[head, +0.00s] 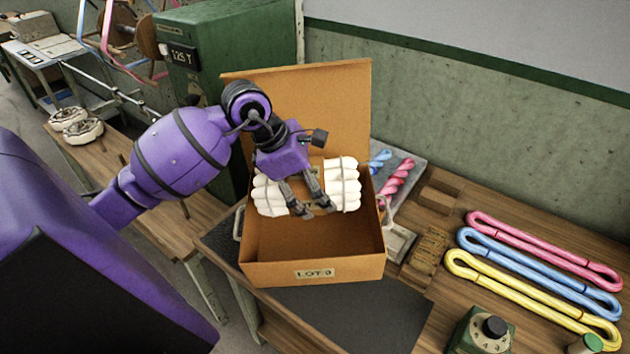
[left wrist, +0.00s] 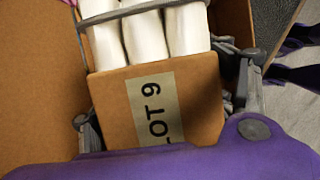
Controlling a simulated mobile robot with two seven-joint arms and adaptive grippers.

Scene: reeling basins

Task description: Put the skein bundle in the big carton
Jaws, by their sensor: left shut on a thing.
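The skein bundle (head: 342,185) is white rolls tied with grey cord, with a brown cardboard band around its middle. My left gripper (head: 309,204) is shut on the band, and white rolls show on both sides of it. In the left wrist view the band (left wrist: 112,110) sits between the fingers with a "LOT 9" label, white rolls (left wrist: 146,36) beyond. The big carton (head: 262,274) is brown cardboard with its lid up at the back and a label on its front. The bundle is over the carton's opening, toward its back; its exact height is unclear.
The carton stands on a dark mat (head: 375,318). Pink (head: 540,250), blue (head: 535,272) and yellow (head: 530,297) skeins lie to the right. A tray with twisted skeins (head: 396,178) is behind the carton's right side. A green machine (head: 235,50) stands at the back left.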

